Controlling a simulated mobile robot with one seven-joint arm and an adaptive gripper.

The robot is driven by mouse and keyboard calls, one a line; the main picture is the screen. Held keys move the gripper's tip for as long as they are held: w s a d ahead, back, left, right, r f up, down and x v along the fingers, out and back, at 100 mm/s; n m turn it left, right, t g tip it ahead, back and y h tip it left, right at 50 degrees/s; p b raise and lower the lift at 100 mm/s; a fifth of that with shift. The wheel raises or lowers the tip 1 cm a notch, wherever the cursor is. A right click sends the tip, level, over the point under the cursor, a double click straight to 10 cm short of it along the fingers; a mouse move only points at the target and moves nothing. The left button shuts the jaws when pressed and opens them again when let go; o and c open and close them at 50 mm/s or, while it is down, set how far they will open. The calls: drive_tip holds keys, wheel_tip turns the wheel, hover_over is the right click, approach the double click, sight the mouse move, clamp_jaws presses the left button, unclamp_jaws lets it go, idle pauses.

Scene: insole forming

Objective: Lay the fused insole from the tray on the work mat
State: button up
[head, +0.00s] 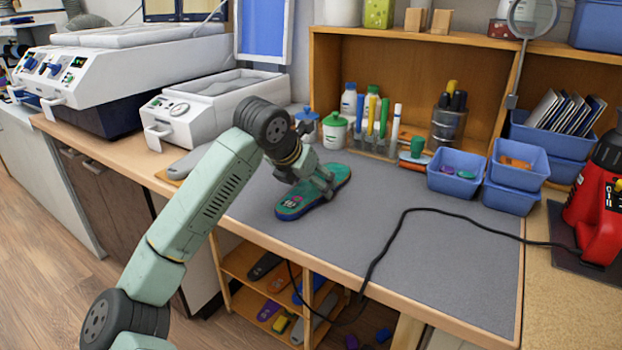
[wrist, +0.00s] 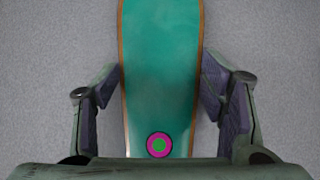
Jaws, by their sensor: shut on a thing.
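The fused insole (head: 292,205) is green on top with a dark blue edge and pink marks at its near end. It lies flat over the grey work mat (head: 420,270), at the mat's left part. I cannot tell whether it touches the mat or hangs just above it. My gripper (head: 328,187) is shut on the insole's middle from above. In the wrist view the green insole (wrist: 160,60), with a pink ring mark, runs between the two fingers of my gripper (wrist: 161,85). I cannot make out the tray for sure.
A black cable (head: 400,222) crosses the mat to a red tool (head: 600,195) at the right. Blue bins (head: 455,180) and a rack of bottles and markers (head: 372,150) line the mat's back. A white machine (head: 205,110) stands at the left. The mat's front right is free.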

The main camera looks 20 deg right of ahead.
drive_tip(key=shift+f, duration=0.1)
drive_tip(key=o, duration=1)
drive_tip(key=b+v, duration=0.2)
drive_tip(key=v, duration=1)
